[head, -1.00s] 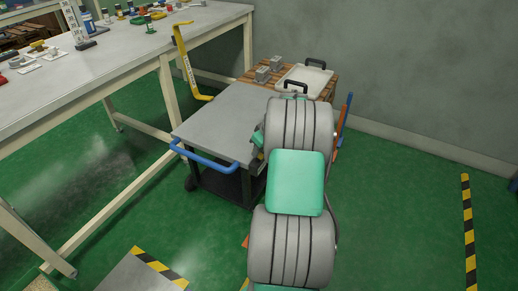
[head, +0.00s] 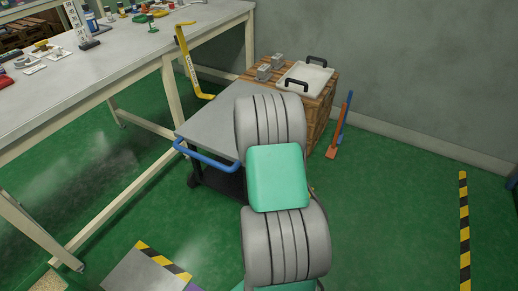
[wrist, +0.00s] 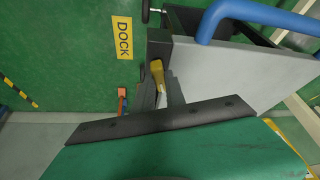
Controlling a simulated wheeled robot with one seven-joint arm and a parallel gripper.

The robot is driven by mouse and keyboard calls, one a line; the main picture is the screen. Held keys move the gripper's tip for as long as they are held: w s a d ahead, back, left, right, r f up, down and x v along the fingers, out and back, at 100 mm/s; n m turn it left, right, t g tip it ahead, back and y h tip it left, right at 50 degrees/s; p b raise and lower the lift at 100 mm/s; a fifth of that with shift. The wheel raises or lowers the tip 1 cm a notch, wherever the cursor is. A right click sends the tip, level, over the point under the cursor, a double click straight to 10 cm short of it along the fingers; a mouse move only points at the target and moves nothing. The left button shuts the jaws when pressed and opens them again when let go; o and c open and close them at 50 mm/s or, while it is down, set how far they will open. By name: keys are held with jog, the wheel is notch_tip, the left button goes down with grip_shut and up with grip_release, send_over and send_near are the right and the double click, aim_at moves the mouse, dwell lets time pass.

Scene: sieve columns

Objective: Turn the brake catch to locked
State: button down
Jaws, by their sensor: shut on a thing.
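The trolley has a grey top (head: 208,128) and a blue push handle (head: 205,157) in the head view. In the wrist view its grey top (wrist: 225,72) and blue handle (wrist: 270,18) are close. A yellow lever (wrist: 156,72), which looks like the brake catch, is at the dark corner post (wrist: 158,43). My gripper (wrist: 161,90) is at this lever, with narrow grey fingers on either side, and appears shut on it. A dark bolted bar and green housing of mine hide the lower part. In the head view my arm hides the gripper and the lever. The catch's locked mark is not seen.
A yellow DOCK sign (wrist: 123,38) shows beyond the post. A wooden crate (head: 318,105) with a white tray (head: 305,77) stands behind the trolley. Orange and blue tools (head: 340,125) lean beside it. A long workbench (head: 100,65) is at left.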

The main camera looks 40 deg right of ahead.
jog(key=shift+w+m+g+h, duration=0.15)
jog(key=shift+m+g, duration=0.2)
jog(key=shift+m, duration=0.65)
jog(key=shift+m+g+h, duration=0.15)
jog(key=shift+m+g, duration=0.2)
jog(key=shift+m, duration=0.65)
jog(key=c, duration=1.4)
grip_release()
jog(key=shift+a+r+p, duration=0.1)
jog(key=shift+p, duration=0.2)
jog(key=p+v, duration=0.1)
jog(key=v, duration=0.6)
jog(key=shift+a+r+p, duration=0.15)
jog(key=shift+r+p, duration=0.15)
jog(key=shift+p, duration=0.1)
